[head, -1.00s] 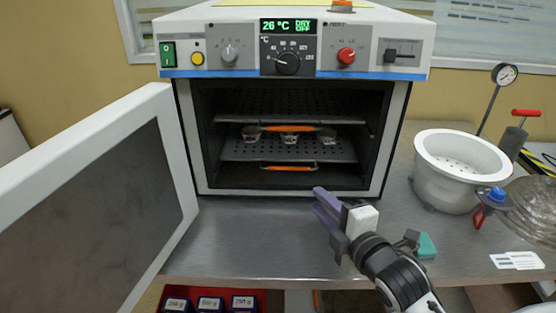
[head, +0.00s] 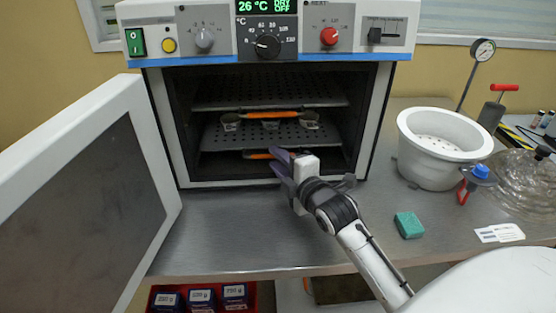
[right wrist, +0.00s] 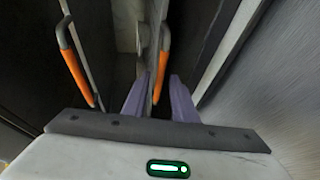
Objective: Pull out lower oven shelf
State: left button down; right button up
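The oven (head: 163,130) stands open and has two perforated shelves inside. My left gripper is not in view.
The upper shelf (head: 225,92) has its own orange handle (head: 271,114). The open oven door (head: 85,190) stands at the left. A white pot (head: 435,165), a green sponge (head: 409,225) and a glass vessel (head: 515,185) are on the right. The steel bench (head: 215,230) before the oven is clear.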

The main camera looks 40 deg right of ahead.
grip_shut()
dwell(1.4)
